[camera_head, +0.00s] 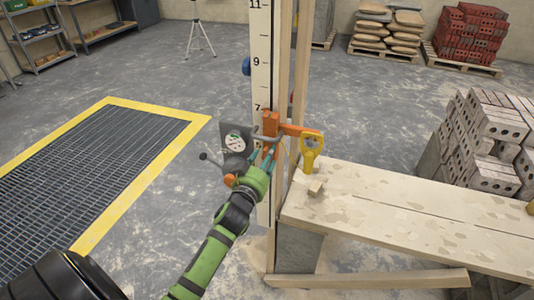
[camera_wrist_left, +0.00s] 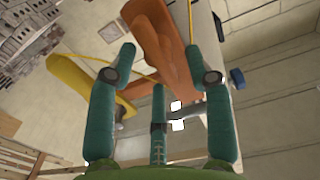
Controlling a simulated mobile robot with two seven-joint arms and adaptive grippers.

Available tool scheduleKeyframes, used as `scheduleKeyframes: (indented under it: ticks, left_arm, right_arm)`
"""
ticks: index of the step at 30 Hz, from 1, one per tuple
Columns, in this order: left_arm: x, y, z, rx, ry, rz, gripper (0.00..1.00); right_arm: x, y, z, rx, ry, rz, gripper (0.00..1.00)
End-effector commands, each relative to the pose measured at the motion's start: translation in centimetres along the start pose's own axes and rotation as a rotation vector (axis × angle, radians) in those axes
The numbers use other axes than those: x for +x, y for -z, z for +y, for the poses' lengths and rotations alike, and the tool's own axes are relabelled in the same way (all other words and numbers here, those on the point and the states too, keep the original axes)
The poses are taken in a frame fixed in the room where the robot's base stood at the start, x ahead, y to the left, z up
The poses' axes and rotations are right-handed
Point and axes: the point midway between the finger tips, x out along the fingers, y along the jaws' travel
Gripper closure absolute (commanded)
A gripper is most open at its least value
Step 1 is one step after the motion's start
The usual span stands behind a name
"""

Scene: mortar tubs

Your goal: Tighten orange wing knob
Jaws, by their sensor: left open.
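An orange clamp (camera_head: 272,123) is fitted on the white numbered staff (camera_head: 261,45) in the head view, just below the 7 mark. In the left wrist view, an orange wing-shaped part (camera_wrist_left: 160,40), which looks like the wing knob, lies beyond and between the fingertips. My left gripper (camera_head: 266,157) is just below the clamp in the head view. Its teal fingers are spread in the left wrist view (camera_wrist_left: 162,62), with no grip on the orange part visible. Contact cannot be told. The gripper partly hides the clamp's underside in the head view. My right gripper is not in view.
A grey plate with a round dial (camera_head: 236,142) sits left of the clamp. A yellow handled item (camera_head: 311,152) stands close to its right, at the end of a wooden plank bench (camera_head: 400,210). A blue knob (camera_head: 246,66) is higher on the staff. Bricks (camera_head: 495,135) stand at right.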

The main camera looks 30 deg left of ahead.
Motion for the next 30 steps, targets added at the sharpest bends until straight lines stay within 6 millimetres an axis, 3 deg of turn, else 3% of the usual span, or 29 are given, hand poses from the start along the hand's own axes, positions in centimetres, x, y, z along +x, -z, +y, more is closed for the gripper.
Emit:
scheduleKeyframes:
  ticks: [5, 13, 14, 17, 18, 30]
  left_arm:
    - [1.35, 0.01, 0.01, 0.001, 0.000, -0.001, 0.49]
    - [1.51, -0.09, 0.02, 0.001, 0.000, -0.001, 0.49]
    - [1.51, -0.09, 0.02, 0.001, 0.000, -0.001, 0.53]
    - [1.50, -0.09, 0.01, 0.001, 0.000, -0.001, 0.93]
    - [1.50, -0.08, 0.00, 0.001, 0.000, -0.001, 1.00]
    - [1.53, 0.08, -0.03, 0.045, 0.002, 0.002, 1.00]
  right_arm:
    - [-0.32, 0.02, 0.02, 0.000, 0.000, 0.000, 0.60]
    - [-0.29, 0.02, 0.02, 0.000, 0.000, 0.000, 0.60]
    - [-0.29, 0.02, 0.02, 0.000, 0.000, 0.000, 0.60]
    - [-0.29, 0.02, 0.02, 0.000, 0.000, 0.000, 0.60]
    - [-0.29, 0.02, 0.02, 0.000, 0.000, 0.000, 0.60]
    - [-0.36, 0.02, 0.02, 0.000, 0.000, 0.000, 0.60]
